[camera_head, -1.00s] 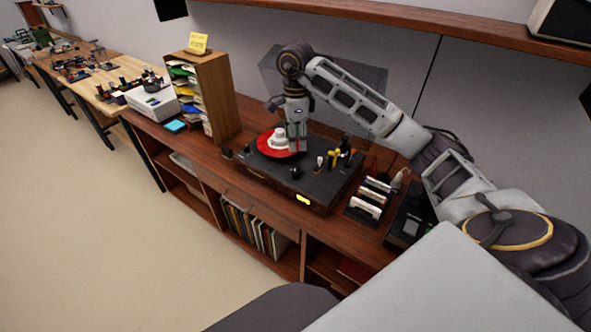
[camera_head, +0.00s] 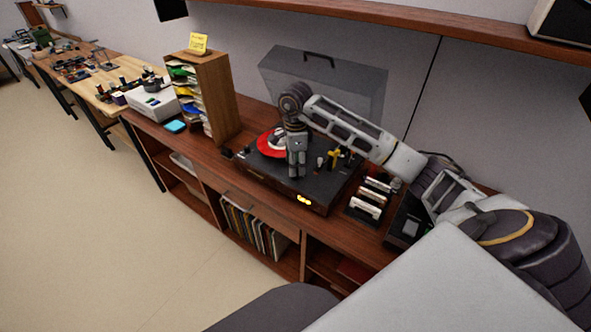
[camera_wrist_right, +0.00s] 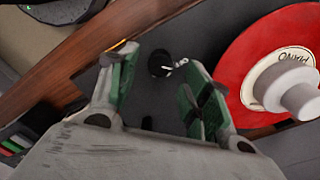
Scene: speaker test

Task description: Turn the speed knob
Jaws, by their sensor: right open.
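A dark record player (camera_head: 262,172) with a red record (camera_head: 266,151) stands on the wooden cabinet. My right gripper (camera_head: 297,175) is over the front part of its deck, pointing down. In the right wrist view the gripper (camera_wrist_right: 160,70) is open, with green-lined fingers apart. A round black knob (camera_wrist_right: 159,63) shows between the fingertips, with a small white pointed piece beside it. I cannot tell whether a finger touches the knob. In the head view the gripper hides it. The red record (camera_wrist_right: 250,65) and a white centre piece (camera_wrist_right: 290,92) lie to the right in the wrist view.
A yellow light (camera_head: 303,199) glows on the player's front. A yellow part (camera_head: 334,157) stands on the deck's right. A clear raised lid (camera_head: 325,80) is behind. A paper sorter (camera_head: 222,95) stands left, a rack of white-edged items (camera_head: 368,197) right.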

